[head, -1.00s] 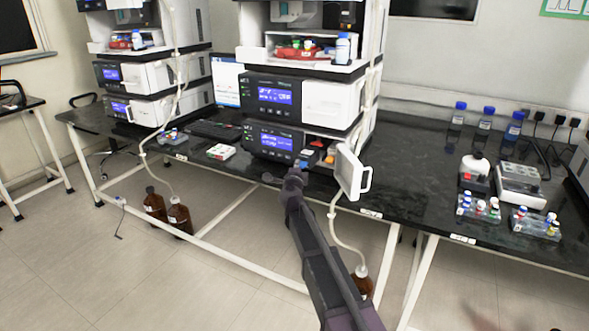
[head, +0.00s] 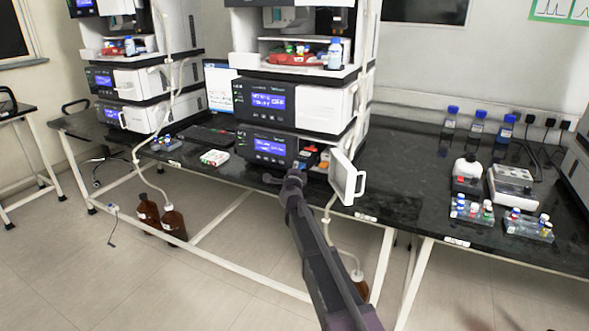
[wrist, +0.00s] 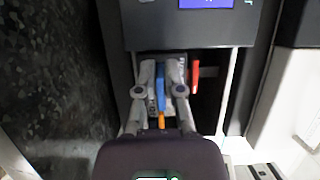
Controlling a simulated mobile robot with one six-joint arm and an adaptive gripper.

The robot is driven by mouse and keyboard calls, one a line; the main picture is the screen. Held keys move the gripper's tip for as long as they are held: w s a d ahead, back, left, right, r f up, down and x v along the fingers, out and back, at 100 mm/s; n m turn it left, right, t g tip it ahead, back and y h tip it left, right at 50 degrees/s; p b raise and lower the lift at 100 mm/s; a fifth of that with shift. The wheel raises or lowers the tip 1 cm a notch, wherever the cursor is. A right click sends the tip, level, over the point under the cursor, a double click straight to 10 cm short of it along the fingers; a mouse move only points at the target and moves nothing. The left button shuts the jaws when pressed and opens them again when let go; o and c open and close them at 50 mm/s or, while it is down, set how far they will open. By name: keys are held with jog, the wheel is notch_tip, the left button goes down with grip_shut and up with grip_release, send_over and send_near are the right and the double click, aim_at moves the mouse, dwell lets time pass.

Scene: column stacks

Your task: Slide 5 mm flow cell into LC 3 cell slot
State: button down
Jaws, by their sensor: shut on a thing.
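My gripper (head: 296,172) is at the front of the lower module of the middle LC stack (head: 268,148), by its open bay. In the wrist view, my gripper (wrist: 161,78) has its two fingers closed around a narrow piece with a blue strip (wrist: 160,85), which I take to be the flow cell. An orange bit (wrist: 161,121) shows at its near end. The held piece points into the dark bay opening; how far in it sits cannot be told. A red strip (wrist: 195,76) stands just right of the fingers. The slot itself is mostly hidden behind the gripper.
The bay's white door (head: 346,178) stands open to the right of my arm. An orange part (head: 324,155) sits inside the bay. Vial racks (head: 472,210) stand far right; bench between is clear.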

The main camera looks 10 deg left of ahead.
jog(key=c, duration=0.7)
grip_release()
jog(key=shift+s, duration=0.1)
jog(key=s, duration=1.2)
jog(key=shift+d, duration=0.1)
